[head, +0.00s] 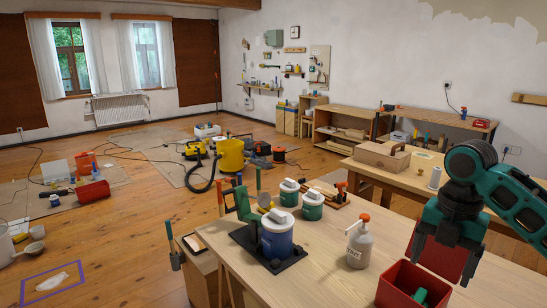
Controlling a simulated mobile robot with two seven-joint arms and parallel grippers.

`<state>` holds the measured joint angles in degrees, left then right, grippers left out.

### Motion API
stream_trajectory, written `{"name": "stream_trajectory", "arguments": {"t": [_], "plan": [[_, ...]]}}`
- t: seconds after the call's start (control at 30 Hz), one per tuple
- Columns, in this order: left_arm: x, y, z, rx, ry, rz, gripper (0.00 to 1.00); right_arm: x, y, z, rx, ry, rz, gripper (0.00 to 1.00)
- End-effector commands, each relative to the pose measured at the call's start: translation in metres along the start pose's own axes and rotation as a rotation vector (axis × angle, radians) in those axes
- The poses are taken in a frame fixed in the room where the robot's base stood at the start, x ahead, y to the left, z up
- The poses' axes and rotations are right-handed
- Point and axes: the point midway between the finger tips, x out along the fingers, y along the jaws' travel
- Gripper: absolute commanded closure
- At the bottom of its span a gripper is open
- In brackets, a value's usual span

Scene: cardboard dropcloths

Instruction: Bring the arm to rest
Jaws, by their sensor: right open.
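My right arm comes in from the right edge. Its teal and black gripper (443,250) points down over the front right of the wooden worktable (330,270). The jaws are open, and I see nothing held between them. A red open box (392,290) stands just below and left of the gripper, with a green item (420,295) inside. A red panel (432,258) stands behind the fingers; I cannot tell whether it belongs to the box. My left gripper is not in view.
A spray bottle (358,245) with an orange head stands left of the red box. A blue tub (277,238) on a black base and green lidded pots (312,207) stand farther left. A second table (375,178) with a wooden toolbox (382,155) lies behind.

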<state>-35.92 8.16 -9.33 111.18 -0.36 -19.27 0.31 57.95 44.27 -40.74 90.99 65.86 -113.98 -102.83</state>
Motion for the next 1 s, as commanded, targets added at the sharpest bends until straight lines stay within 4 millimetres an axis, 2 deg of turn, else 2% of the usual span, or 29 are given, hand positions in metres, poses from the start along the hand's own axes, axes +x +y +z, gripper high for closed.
{"name": "stream_trajectory", "arguments": {"t": [0.1, 0.27, 0.43, 0.6, 0.77, 0.87, 1.0], "plan": [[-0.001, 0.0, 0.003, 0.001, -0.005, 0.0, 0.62, 0.038, 0.018, -0.012, 0.094, 0.002, 0.06, 0.18], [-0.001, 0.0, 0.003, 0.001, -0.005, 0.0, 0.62, 0.086, 0.043, -0.031, 0.261, 0.011, 0.169, 0.18], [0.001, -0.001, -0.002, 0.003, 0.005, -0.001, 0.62, 0.144, 0.066, -0.063, 0.5, 0.057, 0.317, 0.18], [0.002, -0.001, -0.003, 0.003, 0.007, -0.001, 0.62, 0.197, 0.078, -0.1, 0.803, 0.145, 0.483, 0.18], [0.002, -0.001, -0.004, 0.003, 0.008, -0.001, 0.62, 0.234, 0.072, -0.133, 1.104, 0.246, 0.627, 0.18], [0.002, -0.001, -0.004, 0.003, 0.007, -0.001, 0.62, 0.251, 0.059, -0.152, 1.292, 0.311, 0.711, 0.18], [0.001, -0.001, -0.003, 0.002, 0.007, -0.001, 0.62, 0.267, 0.033, -0.174, 1.538, 0.396, 0.818, 0.18]]}}
